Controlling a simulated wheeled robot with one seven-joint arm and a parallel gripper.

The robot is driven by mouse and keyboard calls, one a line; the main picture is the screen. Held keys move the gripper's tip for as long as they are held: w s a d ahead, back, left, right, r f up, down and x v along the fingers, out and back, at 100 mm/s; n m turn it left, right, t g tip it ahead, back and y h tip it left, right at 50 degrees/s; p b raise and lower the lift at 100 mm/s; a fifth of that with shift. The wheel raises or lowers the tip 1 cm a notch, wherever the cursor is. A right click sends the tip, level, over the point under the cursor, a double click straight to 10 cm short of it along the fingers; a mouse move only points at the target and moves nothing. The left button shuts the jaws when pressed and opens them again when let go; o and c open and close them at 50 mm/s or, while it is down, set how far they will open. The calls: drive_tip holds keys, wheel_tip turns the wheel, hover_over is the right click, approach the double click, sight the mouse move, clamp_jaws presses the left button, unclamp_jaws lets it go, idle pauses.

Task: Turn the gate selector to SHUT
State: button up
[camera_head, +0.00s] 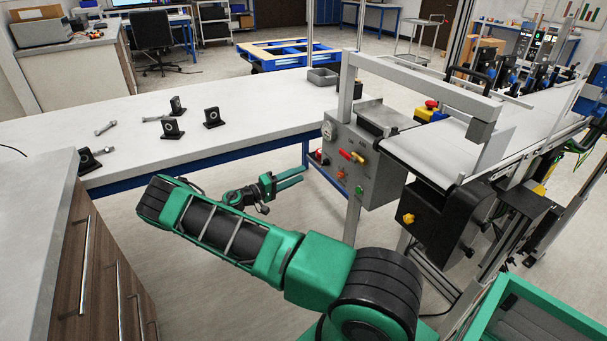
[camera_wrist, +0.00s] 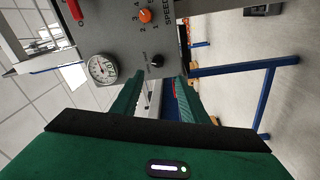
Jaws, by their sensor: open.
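The grey control panel (camera_head: 365,175) is on the conveyor's near end, and it also shows turned sideways in the wrist view (camera_wrist: 115,35). In the wrist view it bears a small black knob (camera_wrist: 156,61), an orange knob (camera_wrist: 146,16) with numbers and the word SPEED, and a round gauge (camera_wrist: 102,68). I cannot read a GATE or SHUT label; which control is the gate selector is not certain. My gripper (camera_head: 292,177) is open and empty, left of the panel and apart from it. In the wrist view, my gripper (camera_wrist: 160,82) has its fingertips just below the black knob.
A white table (camera_head: 240,130) with several black brackets and bolts stands behind my arm. The conveyor belt (camera_head: 440,150) runs to the back right. A red lever (camera_wrist: 75,10) sits on the panel. A green-rimmed bin (camera_head: 540,310) is at lower right.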

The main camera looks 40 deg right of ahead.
sight(325, 163)
drive_tip(key=shift+w+a, duration=0.1)
drive_tip(key=shift+a, duration=0.25)
drive_tip(key=s+d+r+m+t, duration=0.1)
drive_tip(key=s+d, duration=0.1)
drive_tip(key=d, duration=0.8)
drive_tip(key=shift+s+d+r+m+y, duration=0.2)
drive_tip(key=shift+d+m+y, duration=0.1)
drive_tip(key=shift+m, duration=0.1)
clamp_jaws()
drive_tip(key=c, duration=1)
unclamp_jaws()
drive_tip(key=shift+f+m, duration=0.1)
drive_tip(key=shift+m, duration=0.9)
